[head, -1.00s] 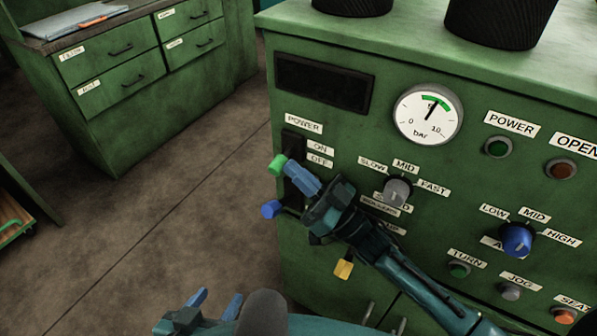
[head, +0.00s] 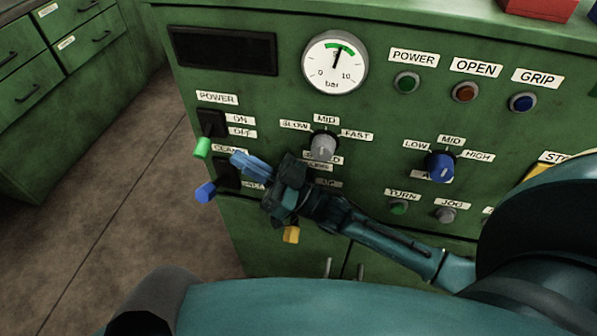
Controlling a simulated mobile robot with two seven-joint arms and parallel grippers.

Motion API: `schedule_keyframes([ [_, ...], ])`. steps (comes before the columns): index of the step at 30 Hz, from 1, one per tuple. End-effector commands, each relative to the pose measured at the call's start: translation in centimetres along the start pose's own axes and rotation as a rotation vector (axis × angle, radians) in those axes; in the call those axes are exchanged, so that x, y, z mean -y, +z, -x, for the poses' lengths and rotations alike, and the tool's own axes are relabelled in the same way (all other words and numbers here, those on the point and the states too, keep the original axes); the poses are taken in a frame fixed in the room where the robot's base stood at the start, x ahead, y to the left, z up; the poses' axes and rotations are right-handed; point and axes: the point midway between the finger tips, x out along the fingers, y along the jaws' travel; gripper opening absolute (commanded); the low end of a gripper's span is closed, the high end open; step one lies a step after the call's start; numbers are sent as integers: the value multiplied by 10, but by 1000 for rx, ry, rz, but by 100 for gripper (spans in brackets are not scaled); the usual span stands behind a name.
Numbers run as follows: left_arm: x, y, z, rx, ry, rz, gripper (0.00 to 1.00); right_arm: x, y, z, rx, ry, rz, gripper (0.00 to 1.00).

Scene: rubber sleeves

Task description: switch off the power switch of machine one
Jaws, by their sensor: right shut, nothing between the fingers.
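The power switch (head: 212,122) is a black plate at the left of the green machine's front, under a POWER label. ON and OFF labels stand at its right, ON above OFF. Its green-tipped lever (head: 202,147) shows at the plate's lower end, a little below the height of the OFF label. My right gripper (head: 238,160) is shut and empty. Its blue fingertips point left towards the green tip, with a small gap in the picture. It partly covers the lower CLAMP switch. My left gripper is not in view.
A blue-tipped lever (head: 205,192) juts out just below the green one. A yellow-tipped lever (head: 291,235) shows under my right gripper. A grey speed knob (head: 323,145) is close to its right. Floor is free left of the machine; green drawers (head: 85,35) stand beyond.

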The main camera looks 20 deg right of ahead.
Motion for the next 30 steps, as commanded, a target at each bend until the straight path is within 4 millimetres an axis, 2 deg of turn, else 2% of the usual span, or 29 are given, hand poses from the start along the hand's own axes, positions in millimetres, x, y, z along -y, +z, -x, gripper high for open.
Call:
schedule_keyframes([
  [1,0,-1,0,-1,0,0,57,1,-8,12,4,0,1,0],
  [6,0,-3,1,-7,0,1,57,3,-28,47,3,0,0,0],
  [12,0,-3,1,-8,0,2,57,5,-46,76,1,-1,0,0],
  [18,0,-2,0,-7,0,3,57,6,-55,87,-3,-2,1,0],
  [30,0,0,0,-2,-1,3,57,6,-55,88,-3,-1,1,0],
])
